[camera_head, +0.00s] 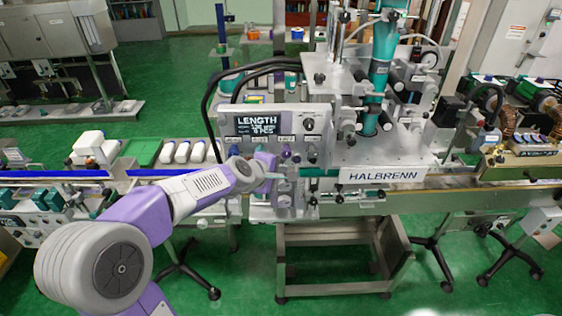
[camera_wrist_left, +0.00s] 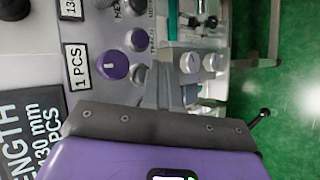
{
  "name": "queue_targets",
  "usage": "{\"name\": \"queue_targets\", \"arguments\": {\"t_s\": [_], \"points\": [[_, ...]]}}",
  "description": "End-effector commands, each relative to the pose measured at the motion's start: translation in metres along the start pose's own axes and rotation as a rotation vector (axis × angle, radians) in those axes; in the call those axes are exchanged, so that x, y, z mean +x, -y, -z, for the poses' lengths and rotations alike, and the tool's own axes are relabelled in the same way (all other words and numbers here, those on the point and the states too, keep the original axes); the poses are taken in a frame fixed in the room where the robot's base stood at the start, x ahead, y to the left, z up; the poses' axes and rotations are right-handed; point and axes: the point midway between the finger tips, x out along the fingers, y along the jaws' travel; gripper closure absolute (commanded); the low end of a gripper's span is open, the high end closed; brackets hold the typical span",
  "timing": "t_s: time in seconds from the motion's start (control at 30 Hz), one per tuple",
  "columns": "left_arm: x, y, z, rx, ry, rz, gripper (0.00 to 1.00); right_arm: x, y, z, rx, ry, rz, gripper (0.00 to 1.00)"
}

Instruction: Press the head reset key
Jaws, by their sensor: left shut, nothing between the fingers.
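The machine's control panel (camera_head: 310,118) stands mid-view, with a dark display (camera_head: 266,123) that reads LENGTH. In the left wrist view the panel shows sideways, with purple knobs (camera_wrist_left: 112,64), a "1 PCS" label (camera_wrist_left: 78,64) and two pale round controls (camera_wrist_left: 190,63). I cannot tell which control is the head reset key; no such label is readable. My left gripper (camera_head: 284,175) is at the panel's lower part, shut and empty. In the wrist view its fingers (camera_wrist_left: 168,82) lie beside the purple knobs and left of the pale controls. Contact cannot be told. My right gripper is out of view.
Black cables (camera_head: 212,95) loop beside the panel's left edge. The HALBRENN plate (camera_head: 377,174) and the teal column (camera_head: 380,75) stand to the right. A conveyor rail (camera_head: 440,201) runs along the front. White sleeves (camera_head: 182,152) lie at left.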

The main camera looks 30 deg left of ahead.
Motion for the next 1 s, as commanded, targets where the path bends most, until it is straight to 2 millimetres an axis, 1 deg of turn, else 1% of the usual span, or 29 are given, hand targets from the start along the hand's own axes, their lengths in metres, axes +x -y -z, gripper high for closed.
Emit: {"name": "queue_targets", "arguments": {"t_s": [0.37,0.67,1.0], "points": [[0.0001,0.0,0.0001,0.0,0.0,0.0,1.0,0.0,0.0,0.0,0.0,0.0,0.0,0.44],[0.006,-0.0038,0.0041,0.0,0.0,0.001,1.0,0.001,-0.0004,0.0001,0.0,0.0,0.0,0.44],[0.0061,-0.0044,0.0044,0.0,0.0,0.0,1.0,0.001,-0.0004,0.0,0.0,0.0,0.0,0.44]]}}
